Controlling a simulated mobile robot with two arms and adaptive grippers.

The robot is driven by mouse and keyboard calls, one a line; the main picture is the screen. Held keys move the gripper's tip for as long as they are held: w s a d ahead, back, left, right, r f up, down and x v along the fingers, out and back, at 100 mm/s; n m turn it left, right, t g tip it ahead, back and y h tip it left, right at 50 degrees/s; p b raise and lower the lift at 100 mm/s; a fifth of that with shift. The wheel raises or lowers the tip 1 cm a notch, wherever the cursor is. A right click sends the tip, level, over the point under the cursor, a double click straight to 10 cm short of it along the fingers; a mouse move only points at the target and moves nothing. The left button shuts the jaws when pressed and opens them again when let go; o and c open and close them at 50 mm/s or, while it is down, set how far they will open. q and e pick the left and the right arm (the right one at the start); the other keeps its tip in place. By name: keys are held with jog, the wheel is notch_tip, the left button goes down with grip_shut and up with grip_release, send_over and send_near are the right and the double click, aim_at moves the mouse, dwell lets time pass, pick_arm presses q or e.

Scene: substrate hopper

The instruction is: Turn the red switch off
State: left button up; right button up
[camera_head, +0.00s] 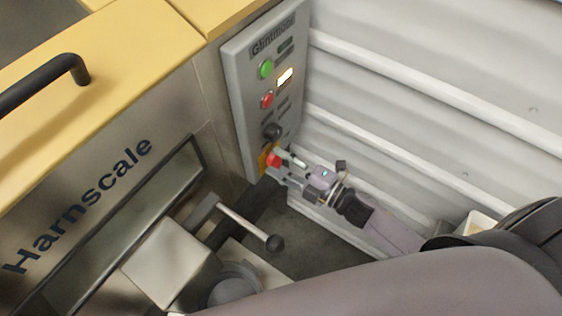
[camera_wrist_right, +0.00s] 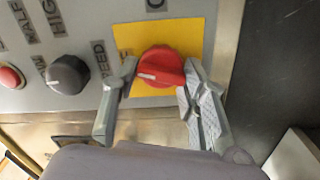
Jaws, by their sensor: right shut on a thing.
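The red switch (camera_wrist_right: 161,67) is a round knob with a white mark, on a yellow plate (camera_wrist_right: 190,35) at the low end of the grey control panel. The white mark points to the left in the wrist view. In the head view the red switch (camera_head: 274,160) is partly covered by my right gripper (camera_head: 284,168). In the wrist view the fingers of my right gripper (camera_wrist_right: 160,78) are on either side of the knob, shut on it. My left gripper does not show in either view.
The grey panel (camera_head: 236,80) also has a green button (camera_head: 266,69), a red button (camera_head: 267,100) and a black knob (camera_head: 272,131) close to the switch. A white ribbed wall (camera_head: 430,90) stands at the right. A black-ended lever (camera_head: 275,243) sticks out from the machine below.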

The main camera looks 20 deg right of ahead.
jog(key=shift+f+n+b, duration=0.1)
jog(key=shift+n+b, duration=0.3)
jog(key=shift+n, duration=1.3)
jog(key=o, duration=1.2)
jog(key=shift+c, duration=0.2)
jog(key=v, duration=1.2)
